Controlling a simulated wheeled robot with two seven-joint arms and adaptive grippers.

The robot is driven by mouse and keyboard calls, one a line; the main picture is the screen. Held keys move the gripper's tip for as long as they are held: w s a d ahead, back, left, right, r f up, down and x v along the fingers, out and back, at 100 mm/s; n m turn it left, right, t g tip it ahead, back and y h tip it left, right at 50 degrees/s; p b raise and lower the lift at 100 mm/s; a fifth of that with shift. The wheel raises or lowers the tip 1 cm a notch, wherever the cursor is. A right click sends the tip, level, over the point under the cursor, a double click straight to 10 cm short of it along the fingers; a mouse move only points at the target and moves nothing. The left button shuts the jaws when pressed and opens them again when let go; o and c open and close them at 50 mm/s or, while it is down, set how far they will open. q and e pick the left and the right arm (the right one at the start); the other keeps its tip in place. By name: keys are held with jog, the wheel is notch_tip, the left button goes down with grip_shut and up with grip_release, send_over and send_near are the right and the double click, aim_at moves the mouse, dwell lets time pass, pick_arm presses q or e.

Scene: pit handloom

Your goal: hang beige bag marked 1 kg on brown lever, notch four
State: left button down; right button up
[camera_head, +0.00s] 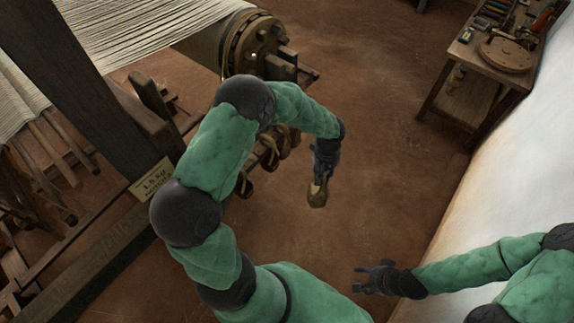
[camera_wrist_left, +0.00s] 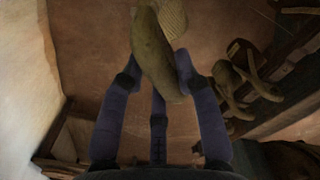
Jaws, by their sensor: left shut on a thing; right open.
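A small brownish-beige bag (camera_head: 317,193) hangs from my left gripper (camera_head: 321,174), over bare floor to the right of the loom. In the left wrist view the bag (camera_wrist_left: 157,55) is between my dark fingers, which are shut on it; no mark is readable. Several other bags (camera_head: 270,158) hang by the loom's end, partly behind my left arm. They also show in the left wrist view (camera_wrist_left: 240,82) near a dark wooden bar (camera_wrist_left: 285,68), perhaps the lever; its notches cannot be made out. My right gripper (camera_head: 364,279) is open and empty at the lower right.
The loom's cloth beam (camera_head: 212,42) and dark frame post (camera_head: 85,85) fill the left side. A pale plate (camera_head: 152,178) with small writing is on the frame. A wooden side table (camera_head: 468,65) with tools stands upper right by a white wall. The middle floor is clear.

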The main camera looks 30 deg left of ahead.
pick_arm(q)
jog(key=s+a+f+n+p, duration=0.1)
jog(key=a+f+n, duration=0.1)
jog(key=a+n, duration=0.3)
jog(key=s+a+f+n, duration=0.1)
jog(key=a+f+n, duration=0.2)
jog(key=a, duration=0.4)
jog(key=shift+s+d+r+b, duration=0.15)
jog(key=shift+s+d+b, duration=0.2)
jog(key=shift+d, duration=1.95)
jog(key=shift+s+d+r+b, duration=0.2)
jog(key=shift+d+b, duration=0.3)
jog(key=shift+d, duration=1.75)
jog(key=shift+s+d+r+b, duration=0.2)
jog(key=shift+d+b, duration=0.2)
jog(key=shift+d, duration=1.9)
jog(key=shift+f, duration=0.15)
